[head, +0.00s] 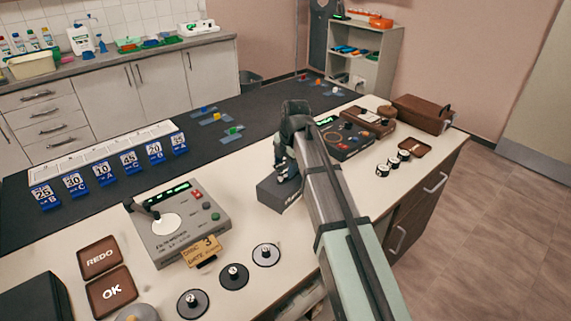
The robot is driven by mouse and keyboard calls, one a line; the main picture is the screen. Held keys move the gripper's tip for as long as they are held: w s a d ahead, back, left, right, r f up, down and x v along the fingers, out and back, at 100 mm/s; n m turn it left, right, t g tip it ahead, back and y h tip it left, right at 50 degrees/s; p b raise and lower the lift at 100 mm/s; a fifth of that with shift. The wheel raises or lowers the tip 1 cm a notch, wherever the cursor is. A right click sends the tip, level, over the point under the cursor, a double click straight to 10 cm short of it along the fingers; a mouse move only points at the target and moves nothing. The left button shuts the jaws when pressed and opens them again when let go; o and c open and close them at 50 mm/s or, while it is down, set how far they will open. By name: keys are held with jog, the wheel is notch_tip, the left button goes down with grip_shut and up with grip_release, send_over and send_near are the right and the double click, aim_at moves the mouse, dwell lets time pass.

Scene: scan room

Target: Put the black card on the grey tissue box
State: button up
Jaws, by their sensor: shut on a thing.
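My gripper (286,176) points down just over a dark grey box (272,194) with white lettering, near the middle of the white counter. This box may be the grey tissue box; my arm covers its right part. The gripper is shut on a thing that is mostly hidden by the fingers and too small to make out. I cannot tell whether it is the black card or whether it touches the box. No black card shows clearly elsewhere.
A grey device (178,222) with a lever stands left of the box. Brown OK (111,291) and REDO trays lie at the left. Another device (347,139) and a brown case (421,113) stand behind at the right.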

jog(key=shift+f, duration=0.1)
jog(key=o, duration=1.1)
notch_tip(320, 180, up, 12)
jog(key=s+d, duration=0.1)
jog(key=shift+s+d, duration=0.4)
